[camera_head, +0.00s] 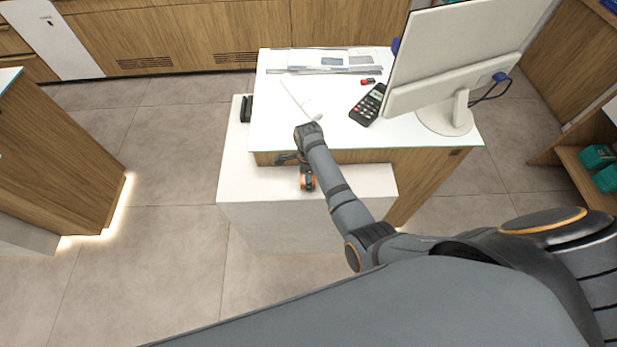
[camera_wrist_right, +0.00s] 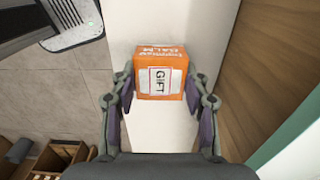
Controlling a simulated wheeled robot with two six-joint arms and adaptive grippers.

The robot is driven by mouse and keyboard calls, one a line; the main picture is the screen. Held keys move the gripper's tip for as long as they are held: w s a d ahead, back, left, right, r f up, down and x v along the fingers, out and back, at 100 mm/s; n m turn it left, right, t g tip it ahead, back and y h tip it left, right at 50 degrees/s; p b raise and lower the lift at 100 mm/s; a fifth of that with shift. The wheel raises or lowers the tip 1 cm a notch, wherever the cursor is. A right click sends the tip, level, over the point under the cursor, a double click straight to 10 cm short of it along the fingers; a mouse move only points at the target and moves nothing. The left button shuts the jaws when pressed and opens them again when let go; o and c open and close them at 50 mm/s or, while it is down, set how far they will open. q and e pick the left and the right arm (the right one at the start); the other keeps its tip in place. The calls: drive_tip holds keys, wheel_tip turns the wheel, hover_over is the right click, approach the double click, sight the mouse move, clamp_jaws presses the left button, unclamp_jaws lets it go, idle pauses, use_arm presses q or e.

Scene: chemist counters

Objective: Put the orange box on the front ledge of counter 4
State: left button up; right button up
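I cannot tell if the box touches the ledge. My left gripper is not in view.
The raised white counter top (camera_head: 330,135) behind the ledge holds a monitor (camera_head: 455,55), a black phone or keypad (camera_head: 368,104), papers and a white scanner-like item. A small black item (camera_head: 246,108) stands on the ledge's left part. The ledge is otherwise clear.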

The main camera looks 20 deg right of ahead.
drive_tip(key=o, duration=0.4)
wheel_tip(320, 180, up, 7)
drive_tip(key=p, duration=0.7)
drive_tip(key=shift+r, duration=2.65)
